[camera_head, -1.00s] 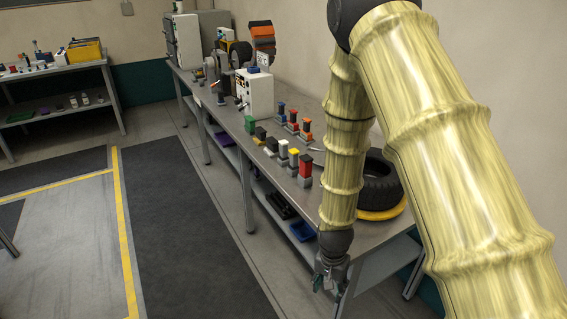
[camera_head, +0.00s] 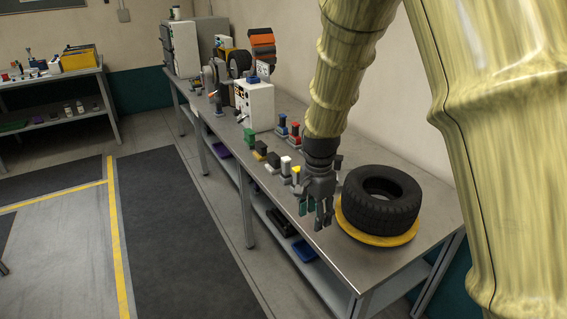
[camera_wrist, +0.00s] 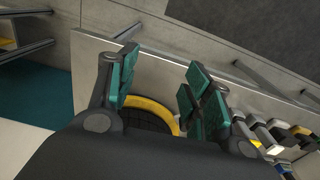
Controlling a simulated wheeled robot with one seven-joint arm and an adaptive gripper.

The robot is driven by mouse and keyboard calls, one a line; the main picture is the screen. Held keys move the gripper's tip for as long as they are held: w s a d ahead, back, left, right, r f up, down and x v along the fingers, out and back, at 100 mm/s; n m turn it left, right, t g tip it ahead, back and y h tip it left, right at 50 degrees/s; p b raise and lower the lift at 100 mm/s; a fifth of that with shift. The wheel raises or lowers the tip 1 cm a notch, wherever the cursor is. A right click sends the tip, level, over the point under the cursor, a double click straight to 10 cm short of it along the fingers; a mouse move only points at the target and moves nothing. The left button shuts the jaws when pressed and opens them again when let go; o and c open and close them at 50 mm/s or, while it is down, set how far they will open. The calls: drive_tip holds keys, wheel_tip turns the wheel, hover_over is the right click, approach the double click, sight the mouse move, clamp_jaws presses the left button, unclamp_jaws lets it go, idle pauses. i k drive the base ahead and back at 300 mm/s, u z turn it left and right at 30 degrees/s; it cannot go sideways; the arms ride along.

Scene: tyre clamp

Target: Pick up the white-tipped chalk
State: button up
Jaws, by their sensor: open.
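The white-tipped chalk (camera_head: 286,162) stands upright in a row of colour-tipped pieces on the long grey workbench. Just left of my gripper in the head view, its white top shows between a black-tipped piece and a yellow-tipped one. My gripper (camera_head: 314,212) points down over the front part of the bench, nearer than the chalk and apart from it. In the wrist view my gripper (camera_wrist: 160,78) has its green-padded fingers spread with nothing between them. Several pieces of the row show at the right edge there, but I cannot surely pick out the chalk.
A black tyre (camera_head: 380,197) lies on a yellow ring (camera_head: 372,238) right of my gripper. A yellow-tipped piece (camera_head: 296,173) stands close beside the chalk. Green-tipped (camera_head: 249,137) and black-tipped pieces, then a white machine (camera_head: 254,103), stand farther back. The bench front is clear.

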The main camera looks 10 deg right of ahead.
sight(286, 161)
drive_tip(key=i, duration=1.2)
